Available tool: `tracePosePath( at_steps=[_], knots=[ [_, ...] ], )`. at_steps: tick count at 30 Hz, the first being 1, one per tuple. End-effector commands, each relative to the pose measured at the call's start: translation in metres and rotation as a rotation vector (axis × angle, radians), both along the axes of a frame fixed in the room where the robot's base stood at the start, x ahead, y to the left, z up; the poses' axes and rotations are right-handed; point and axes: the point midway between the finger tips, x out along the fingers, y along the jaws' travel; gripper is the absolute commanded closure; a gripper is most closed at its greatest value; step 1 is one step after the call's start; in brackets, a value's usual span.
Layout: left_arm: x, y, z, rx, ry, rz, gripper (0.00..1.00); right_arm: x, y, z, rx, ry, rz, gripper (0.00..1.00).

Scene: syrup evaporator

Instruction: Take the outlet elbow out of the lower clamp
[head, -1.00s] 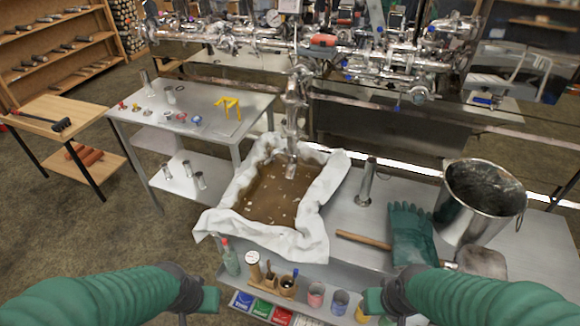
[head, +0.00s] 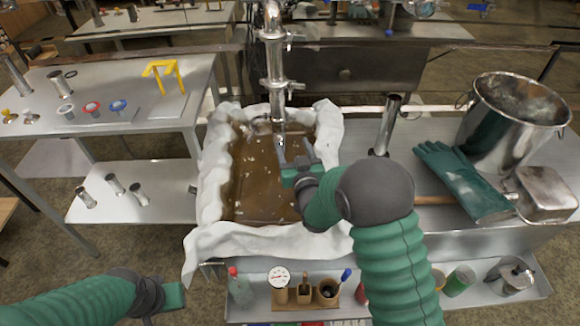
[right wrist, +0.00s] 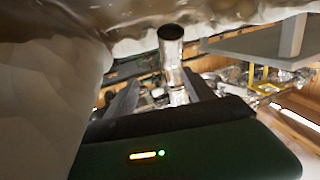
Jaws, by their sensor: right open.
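The steel outlet pipe comes down from the top of the head view. Its lower clamp (head: 281,86) has a small handle sticking out to the right. Below it the outlet elbow (head: 278,112) hangs over the lined pan. My right gripper (head: 294,147) is open, its fingers pointing up at the elbow's lower end. In the right wrist view the elbow (right wrist: 171,50) shows with its dark open mouth beyond and between the spread fingers (right wrist: 164,88); contact cannot be told. My left gripper (head: 176,297) is at the lower left, away from the pipe; its fingers are hidden.
The pan of brown syrup (head: 258,185) has a white cloth liner (head: 215,200). A bare steel tube (head: 387,122), green gloves (head: 462,180) and a steel bucket (head: 513,130) stand or lie to the right. A side table (head: 130,88) with small fittings and a yellow stand is at left.

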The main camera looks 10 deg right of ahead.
Motion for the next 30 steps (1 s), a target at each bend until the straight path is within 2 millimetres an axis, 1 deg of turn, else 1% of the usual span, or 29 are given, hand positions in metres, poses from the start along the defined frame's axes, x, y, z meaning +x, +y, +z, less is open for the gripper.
tracePosePath(
  at_steps=[1, 5, 8, 12, 15, 18, 22, 30],
  knots=[
    [0.000, 0.001, -0.006, 0.000, -0.001, 0.001, 0.71, 0.003, 0.006, -0.003, -0.003, -0.024, 0.004, 0.38],
    [0.000, 0.001, -0.005, 0.001, -0.002, 0.002, 0.71, 0.018, 0.009, 0.002, -0.006, -0.040, 0.003, 0.38],
    [0.000, 0.001, -0.009, 0.000, -0.002, 0.003, 0.71, 0.038, 0.007, 0.000, -0.004, -0.038, 0.003, 0.38],
    [0.000, 0.001, -0.015, 0.000, -0.001, 0.003, 0.71, 0.072, 0.003, -0.002, 0.000, -0.037, 0.001, 0.38],
    [0.000, 0.001, -0.019, 0.001, -0.001, 0.002, 0.71, 0.093, 0.001, -0.002, 0.002, -0.036, 0.001, 0.38],
    [0.000, 0.001, -0.022, 0.001, -0.001, 0.002, 0.71, 0.109, 0.003, -0.001, 0.000, -0.035, 0.001, 0.38],
    [0.000, 0.001, -0.023, 0.001, -0.001, 0.002, 0.71, 0.121, 0.005, 0.000, -0.002, -0.034, 0.002, 0.38],
    [0.000, 0.001, -0.023, 0.000, -0.001, 0.003, 0.71, 0.123, 0.004, 0.001, -0.001, -0.032, 0.002, 0.38]
  ],
)
